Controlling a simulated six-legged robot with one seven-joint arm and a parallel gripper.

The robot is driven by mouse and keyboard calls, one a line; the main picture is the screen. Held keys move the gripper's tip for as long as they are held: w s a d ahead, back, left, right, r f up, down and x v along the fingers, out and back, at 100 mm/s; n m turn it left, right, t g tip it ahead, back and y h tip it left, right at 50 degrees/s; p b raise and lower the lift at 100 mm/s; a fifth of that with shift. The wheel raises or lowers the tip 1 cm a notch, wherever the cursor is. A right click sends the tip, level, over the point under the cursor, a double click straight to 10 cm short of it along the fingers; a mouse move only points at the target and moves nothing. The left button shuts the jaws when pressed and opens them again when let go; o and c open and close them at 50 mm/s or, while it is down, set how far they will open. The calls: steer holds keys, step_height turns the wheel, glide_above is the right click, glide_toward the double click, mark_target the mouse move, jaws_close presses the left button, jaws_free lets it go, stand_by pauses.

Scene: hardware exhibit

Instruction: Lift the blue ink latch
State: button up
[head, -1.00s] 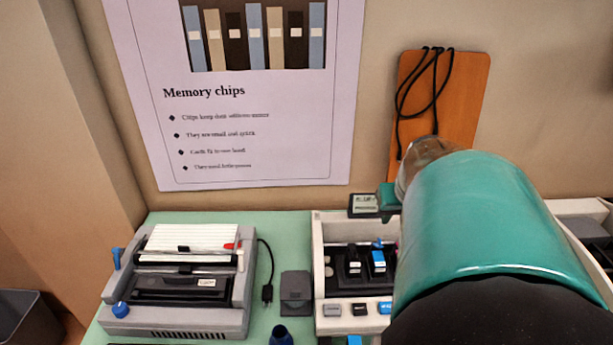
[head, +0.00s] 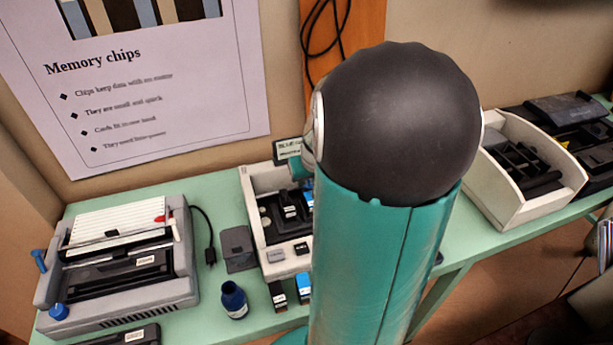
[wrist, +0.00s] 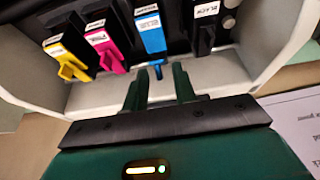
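In the wrist view, the blue ink cartridge (wrist: 149,32) sits in its slot in the beige printer, with a small blue latch (wrist: 158,70) at its lower end. My gripper (wrist: 159,80) is open, with its two green fingers apart. The fingertips are on either side of the latch tip; I cannot tell whether they touch it. In the head view, the printer (head: 288,266) is partly hidden behind my arm, and the latch is not visible.
Yellow (wrist: 66,52), magenta (wrist: 104,46) and black (wrist: 204,25) cartridges flank the blue one. In the head view, a grey machine (head: 185,290) is left of the printer, an ink bottle (head: 234,300) is in front, and a beige tray (head: 530,210) is right.

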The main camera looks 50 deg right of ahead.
mark_target(306, 185)
steer(key=shift+c, duration=0.5)
jaws_close()
steer(key=shift+w+d+r, duration=0.1)
steer(key=shift+w, duration=0.05)
steer(key=shift+w+d+r+g+y, duration=0.15)
steer(key=shift+w+g+y, duration=0.2)
steer(key=shift+g, duration=0.25)
steer(key=shift+w+d+g+y, duration=0.2)
steer(key=shift+g+y, duration=0.15)
steer(key=shift+g, duration=0.25)
steer(key=shift+w+d+r+g+y, duration=0.1)
steer(key=shift+w+d+g+y, duration=0.1)
steer(key=shift+w+g+y, duration=0.35)
steer(key=shift+w+d+r+g+y, duration=0.15)
steer(key=shift+g+y, duration=0.1)
steer(key=shift+g, duration=0.6)
steer(key=shift+f, duration=0.1)
steer(key=shift+o, duration=0.5)
jaws_free()
